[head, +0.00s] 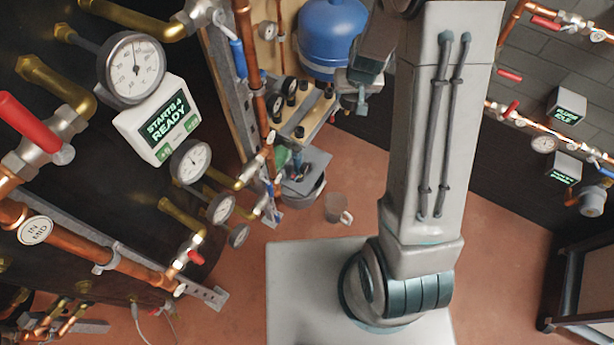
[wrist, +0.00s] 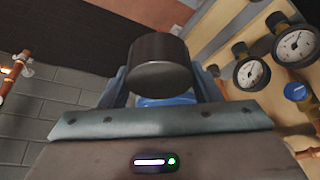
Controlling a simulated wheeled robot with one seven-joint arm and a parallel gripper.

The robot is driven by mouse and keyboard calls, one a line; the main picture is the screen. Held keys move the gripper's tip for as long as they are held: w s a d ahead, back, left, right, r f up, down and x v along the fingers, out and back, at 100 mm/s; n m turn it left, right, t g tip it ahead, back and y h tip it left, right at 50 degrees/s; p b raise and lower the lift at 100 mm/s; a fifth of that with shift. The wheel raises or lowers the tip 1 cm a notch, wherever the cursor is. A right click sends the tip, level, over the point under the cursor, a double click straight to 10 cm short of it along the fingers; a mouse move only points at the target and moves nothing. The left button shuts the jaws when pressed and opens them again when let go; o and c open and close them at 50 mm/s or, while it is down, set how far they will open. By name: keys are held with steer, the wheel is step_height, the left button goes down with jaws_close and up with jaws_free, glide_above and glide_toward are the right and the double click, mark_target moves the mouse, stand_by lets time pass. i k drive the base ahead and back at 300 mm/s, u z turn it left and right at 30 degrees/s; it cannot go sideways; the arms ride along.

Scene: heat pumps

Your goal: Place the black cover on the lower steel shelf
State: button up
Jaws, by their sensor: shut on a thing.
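The black cover (wrist: 160,62) is a short, dark cylinder in the wrist view. My gripper (wrist: 162,88) is shut on it, with a blue-grey finger on each side. In the head view my gripper (head: 360,98) is beside the blue tank, high above the floor; the cover cannot be made out there. I cannot tell for sure which surface is the lower steel shelf. A grey metal plate (head: 312,160) shows below the gauge board in the head view.
The blue tank (head: 332,35) stands close behind my gripper. A wooden board with gauges (wrist: 251,72) is at the right in the wrist view. A grey mug (head: 334,208) stands on the red floor. Copper pipes and valves (head: 45,130) crowd the left.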

mark_target(312, 159)
steer(key=k, duration=0.4)
steer(key=z, duration=1.25)
steer(key=i, duration=0.55)
steer(key=u, duration=1.1)
steer(key=i, duration=0.5)
